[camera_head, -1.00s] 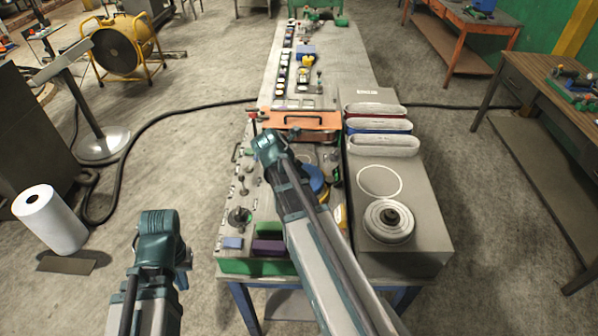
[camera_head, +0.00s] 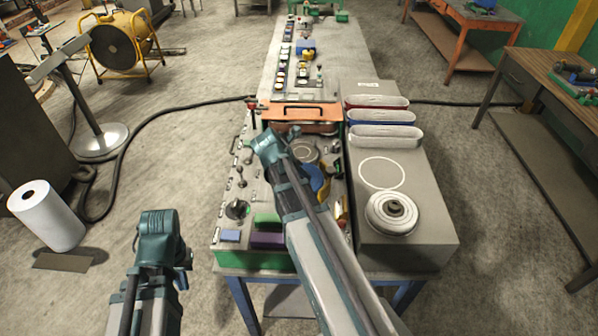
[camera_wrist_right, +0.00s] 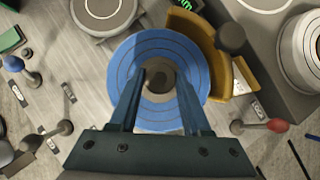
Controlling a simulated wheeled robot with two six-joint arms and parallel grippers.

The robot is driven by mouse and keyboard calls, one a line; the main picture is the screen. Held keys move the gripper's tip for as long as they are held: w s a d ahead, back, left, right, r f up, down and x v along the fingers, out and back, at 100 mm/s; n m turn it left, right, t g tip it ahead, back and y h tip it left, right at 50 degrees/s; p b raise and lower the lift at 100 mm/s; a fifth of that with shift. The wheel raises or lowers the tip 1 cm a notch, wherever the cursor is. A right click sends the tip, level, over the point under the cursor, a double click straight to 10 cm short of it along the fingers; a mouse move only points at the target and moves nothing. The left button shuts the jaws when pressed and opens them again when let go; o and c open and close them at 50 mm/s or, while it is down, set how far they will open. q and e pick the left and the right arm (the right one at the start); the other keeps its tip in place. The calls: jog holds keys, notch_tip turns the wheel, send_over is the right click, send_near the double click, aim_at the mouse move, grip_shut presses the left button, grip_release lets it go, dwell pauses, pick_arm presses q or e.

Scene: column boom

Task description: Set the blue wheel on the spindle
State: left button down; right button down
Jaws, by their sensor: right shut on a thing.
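The blue wheel (camera_wrist_right: 190,50) fills the middle of the right wrist view, with a dark round centre. My right gripper (camera_wrist_right: 160,78) is shut on the wheel, with its fingers on either side of that centre. In the head view the blue wheel (camera_head: 318,178) is partly hidden behind my right arm, and the right fingers are hidden. I cannot tell for sure which post is the spindle. A white wheel stack with a grey hub (camera_head: 392,210) stands on the grey box at right. My left gripper (camera_head: 184,280) hangs left of the bench, its fingers unclear.
A yellow curved piece (camera_wrist_right: 210,50) lies beside the wheel, and a round grey plate (camera_wrist_right: 105,12) is at upper left. Knobs and levers (camera_head: 238,209) crowd the panel's left side. The grey box has a bare white-ringed patch (camera_head: 381,173) and belts (camera_head: 385,136) behind.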

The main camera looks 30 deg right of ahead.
jog(key=shift+f, duration=0.15)
dwell(0.3)
grip_release()
dwell(0.5)
notch_tip(320, 180, up, 8)
jog(key=p, duration=0.7)
jog(key=shift+f, duration=0.15)
jog(key=shift+f, duration=0.1)
dwell(0.3)
jog(key=shift+a, duration=0.1)
